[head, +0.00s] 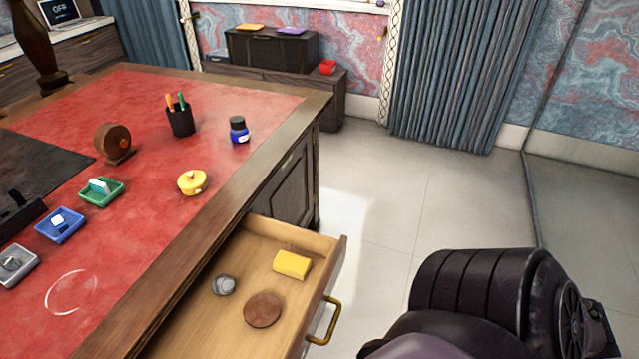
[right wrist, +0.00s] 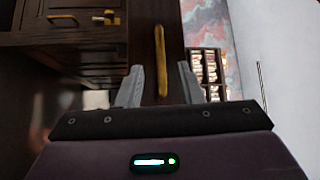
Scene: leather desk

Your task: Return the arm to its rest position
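My right gripper (right wrist: 160,88) shows in the right wrist view, its two grey fingers spread wide apart with nothing held between them. A long yellow-brown bar (right wrist: 161,55) on dark wood shows beyond the fingertips, apart from them. In the head view a dark, bulky part of my arm (head: 490,300) fills the lower right, to the right of the open drawer. The right fingers are hidden in the head view. My left gripper is in neither view.
The open drawer (head: 190,325) holds a yellow block (head: 292,264), a brown disc (head: 262,310) and a grey round item (head: 223,286). The red desk top (head: 150,230) carries trays, a pen cup (head: 180,121) and an ink bottle (head: 238,131). Floor (head: 375,210) right of the desk is clear.

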